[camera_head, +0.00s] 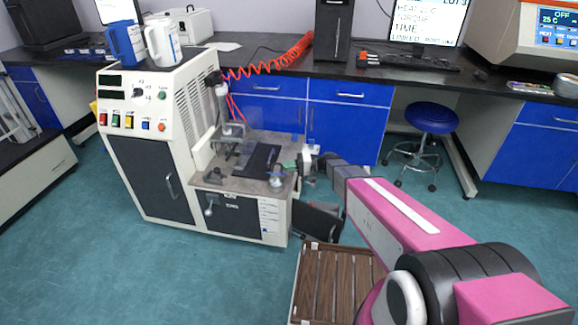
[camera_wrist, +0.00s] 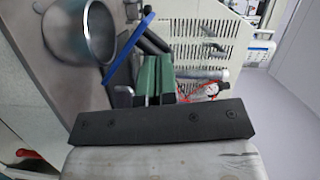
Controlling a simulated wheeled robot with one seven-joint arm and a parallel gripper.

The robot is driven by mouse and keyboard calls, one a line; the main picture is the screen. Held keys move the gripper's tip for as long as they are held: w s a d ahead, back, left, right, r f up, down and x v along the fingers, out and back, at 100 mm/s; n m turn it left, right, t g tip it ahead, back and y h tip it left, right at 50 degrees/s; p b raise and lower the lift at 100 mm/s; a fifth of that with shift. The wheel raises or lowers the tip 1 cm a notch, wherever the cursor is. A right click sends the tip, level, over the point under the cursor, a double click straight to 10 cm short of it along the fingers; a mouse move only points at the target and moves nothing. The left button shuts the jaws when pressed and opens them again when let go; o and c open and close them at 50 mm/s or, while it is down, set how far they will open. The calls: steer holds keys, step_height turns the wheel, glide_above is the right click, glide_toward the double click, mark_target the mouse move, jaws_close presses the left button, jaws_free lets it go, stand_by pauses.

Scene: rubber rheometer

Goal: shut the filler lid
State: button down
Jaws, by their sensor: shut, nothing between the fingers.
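A round metal cup (camera_wrist: 82,32), which looks like the filler, stands open on the machine's grey top at the upper left of the wrist view. It shows small in the head view (camera_head: 276,183). A blue strip with a dark bar (camera_wrist: 128,48) stands tilted beside the cup; it may be the raised lid, but I cannot tell for sure. My gripper (camera_wrist: 157,62) is shut and empty, its green fingers together just right of the blue strip. In the head view my gripper (camera_head: 290,165) reaches over the machine's right side; I cannot tell whether it touches anything.
The cream machine (camera_head: 155,130) has a vented side panel (camera_wrist: 215,45). A gauge with a red tube (camera_wrist: 209,89) sits beyond my fingers. A slatted wooden crate (camera_head: 330,285) stands on the floor before the machine. A blue stool (camera_head: 430,118) stands at the bench.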

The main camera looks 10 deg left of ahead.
steer(key=shift+s+a+f+n+t+h, duration=0.1)
steer(key=shift+s+f+n+t+h, duration=0.2)
steer(key=shift+s+n, duration=0.5)
steer(key=shift+s+a+f+n+t+h, duration=0.1)
steer(key=shift+s+f+n+t+h, duration=0.2)
steer(key=shift+n, duration=0.9)
steer(key=shift+s+r, duration=0.1)
steer(key=shift+s+f, duration=0.2)
steer(key=shift+s, duration=0.15)
stand_by(0.5)
